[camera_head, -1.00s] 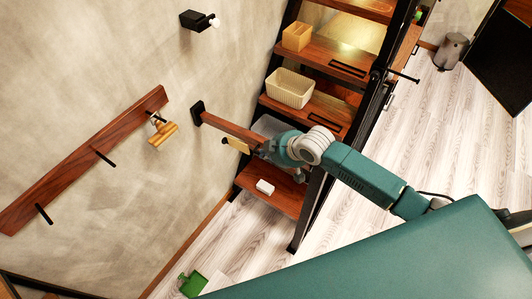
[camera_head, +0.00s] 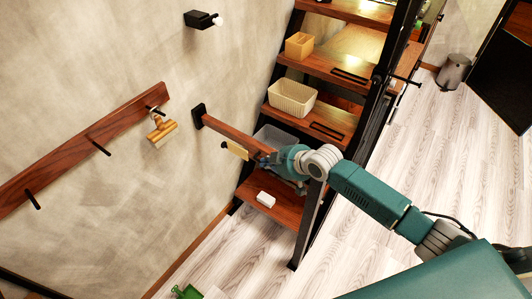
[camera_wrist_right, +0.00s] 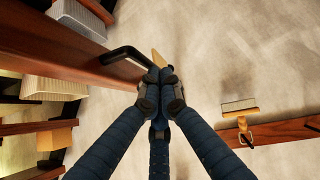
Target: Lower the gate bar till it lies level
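The gate bar (camera_head: 229,134) is a brown wooden bar that runs from a black wall mount (camera_head: 199,115) down and right towards the stair. In the right wrist view the bar (camera_wrist_right: 50,48) crosses the upper left, with a black bent handle (camera_wrist_right: 124,53) on it. My right gripper (camera_head: 266,158) is at the bar's free end in the head view. In the wrist view its blue fingers (camera_wrist_right: 160,88) come together at the tip of the handle and look closed on it; the exact contact is partly hidden. My left gripper is not in view.
The wooden stair (camera_head: 340,70) with a black frame stands beside the bar; it carries a beige basket (camera_head: 292,97), a wooden box (camera_head: 299,45) and a white block (camera_head: 265,199). A peg rail (camera_head: 75,155) with a brush (camera_head: 162,131) is on the wall.

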